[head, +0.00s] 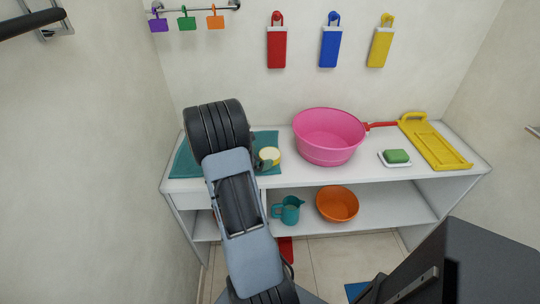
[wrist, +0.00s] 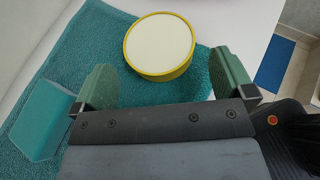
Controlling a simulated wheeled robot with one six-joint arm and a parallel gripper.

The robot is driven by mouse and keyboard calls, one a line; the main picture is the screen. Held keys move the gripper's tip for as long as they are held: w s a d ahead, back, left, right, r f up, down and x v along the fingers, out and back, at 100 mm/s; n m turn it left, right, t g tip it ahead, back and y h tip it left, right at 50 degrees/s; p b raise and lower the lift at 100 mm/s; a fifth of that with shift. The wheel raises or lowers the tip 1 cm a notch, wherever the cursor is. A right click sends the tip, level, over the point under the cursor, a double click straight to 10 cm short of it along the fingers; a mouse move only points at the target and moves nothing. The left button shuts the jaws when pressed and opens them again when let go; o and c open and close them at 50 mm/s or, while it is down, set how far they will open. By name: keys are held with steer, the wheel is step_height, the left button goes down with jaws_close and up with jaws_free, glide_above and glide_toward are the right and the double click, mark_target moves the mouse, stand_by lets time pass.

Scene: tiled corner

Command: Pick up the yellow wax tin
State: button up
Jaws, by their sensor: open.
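The yellow wax tin (wrist: 160,45) is round, with a yellow rim and a pale cream top. It sits on a teal towel (wrist: 112,42) near the towel's right edge. In the head view the tin (head: 270,155) shows just right of my arm, partly hidden by a green finger. My gripper (wrist: 167,78) is open, its two green fingers spread wide. In the wrist view the tin lies ahead of and between the fingers, with no visible contact. The gripper is empty.
A teal block (wrist: 40,120) lies on the towel by the left finger. On the white shelf stand a pink basin (head: 329,137), a green soap (head: 396,156) on a white dish and a yellow washboard (head: 436,145). A teal jug (head: 290,211) and orange bowl (head: 337,204) are below.

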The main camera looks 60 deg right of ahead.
mark_target(267, 155)
steer(key=shift+x, duration=2.6)
steer(key=shift+w+f, duration=0.1)
steer(key=shift+c, duration=0.2)
steer(key=c, duration=0.7)
steer(key=shift+o, duration=0.2)
